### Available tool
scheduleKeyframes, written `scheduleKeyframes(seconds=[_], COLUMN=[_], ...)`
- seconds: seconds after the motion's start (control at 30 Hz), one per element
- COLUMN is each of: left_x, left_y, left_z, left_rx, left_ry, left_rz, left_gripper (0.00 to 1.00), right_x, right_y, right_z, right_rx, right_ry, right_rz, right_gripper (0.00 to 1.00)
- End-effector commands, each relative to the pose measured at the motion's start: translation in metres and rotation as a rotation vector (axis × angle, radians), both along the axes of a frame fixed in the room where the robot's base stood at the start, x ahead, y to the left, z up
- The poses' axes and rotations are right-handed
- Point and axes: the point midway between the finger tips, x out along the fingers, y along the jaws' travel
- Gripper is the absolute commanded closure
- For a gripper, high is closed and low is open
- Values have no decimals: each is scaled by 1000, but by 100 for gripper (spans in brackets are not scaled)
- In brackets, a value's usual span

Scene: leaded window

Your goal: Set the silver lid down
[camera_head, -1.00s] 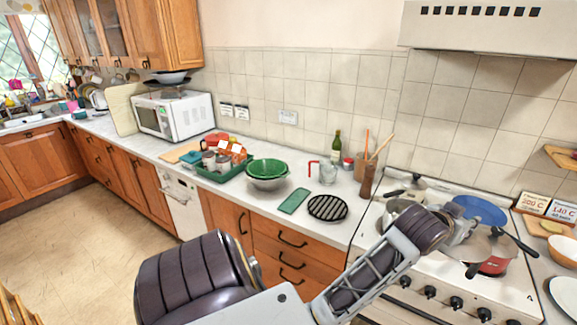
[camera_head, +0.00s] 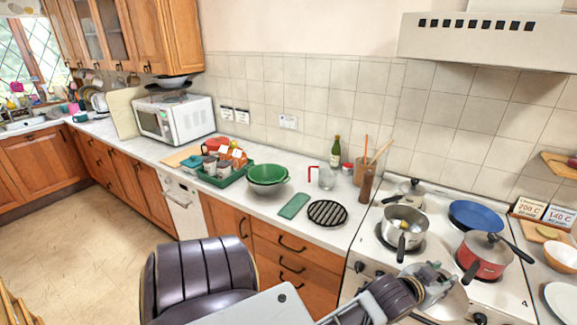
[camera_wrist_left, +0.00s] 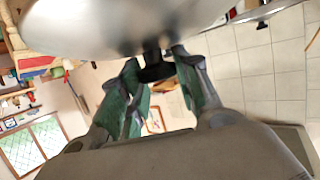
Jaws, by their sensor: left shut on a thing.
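My left gripper (camera_head: 432,278) is shut on the knob of the silver lid (camera_head: 456,303), over the front of the white cooker. In the left wrist view the lid's wide metal disc (camera_wrist_left: 130,22) fills the top, and its black knob (camera_wrist_left: 155,68) sits between my fingertips (camera_wrist_left: 157,58). Part of the lid is hidden by the gripper in the head view; I cannot tell whether it touches the cooker. An open steel saucepan (camera_head: 404,219) with something yellow inside stands behind and left of the gripper. My right gripper is not in view.
A red pot (camera_head: 483,266) with its own lid stands close behind the held lid. A blue pan (camera_head: 477,214) and a lidded steel pot (camera_head: 412,189) are at the back. On the counter are a black round grate (camera_head: 327,213) and a green mat (camera_head: 294,206).

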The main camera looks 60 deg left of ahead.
Motion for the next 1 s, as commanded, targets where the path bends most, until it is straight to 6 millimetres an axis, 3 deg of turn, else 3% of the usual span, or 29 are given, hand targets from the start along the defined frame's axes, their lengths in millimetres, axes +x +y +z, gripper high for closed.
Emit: scheduleKeyframes(seconds=[0.43,1.0], left_x=[-40,-63], left_y=[-1,-1], left_z=[-47,-71], left_rx=[-1,-1], left_ry=[2,-1], left_rz=[1,3], left_gripper=[96,96], right_x=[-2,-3], right_y=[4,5], right_z=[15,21], right_rx=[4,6], right_ry=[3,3], right_rz=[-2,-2], right_gripper=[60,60])
